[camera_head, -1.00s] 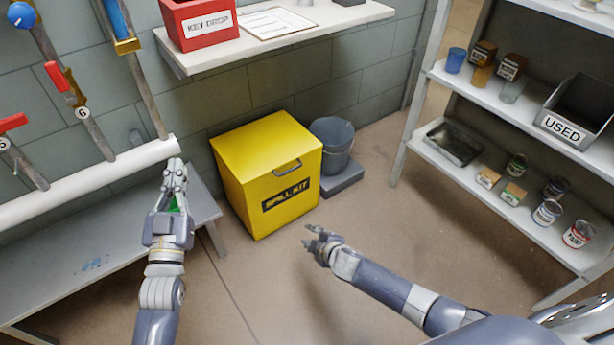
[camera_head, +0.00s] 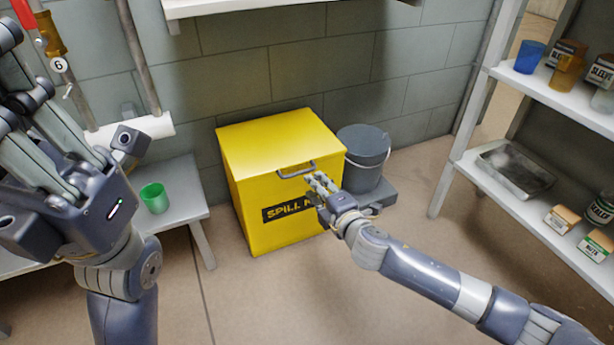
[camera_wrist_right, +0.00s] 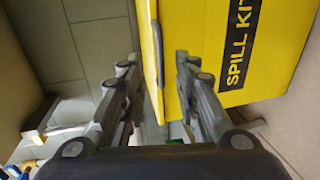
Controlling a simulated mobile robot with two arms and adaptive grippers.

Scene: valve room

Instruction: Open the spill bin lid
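The yellow spill bin (camera_head: 248,205), labelled as a spill kit, stands on the floor against the wall, and its lid (camera_head: 275,140) is down. A grey handle (camera_head: 296,168) sits at the lid's front edge. My right gripper (camera_head: 317,181) is just in front of the handle. In the right wrist view, the right gripper (camera_wrist_right: 156,58) is open, with the handle (camera_wrist_right: 157,45) between and slightly beyond its fingertips; I cannot tell if they touch. My left gripper (camera_head: 15,75) is raised large at the left, away from the bin; its fingertips are partly cut off.
A grey bucket (camera_head: 365,155) stands close on the bin's right. A bench (camera_head: 180,195) with a green cup (camera_head: 154,198) is on the left. A white shelf (camera_head: 540,205) with cans and boxes is on the right. A wall shelf (camera_head: 205,8) hangs above.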

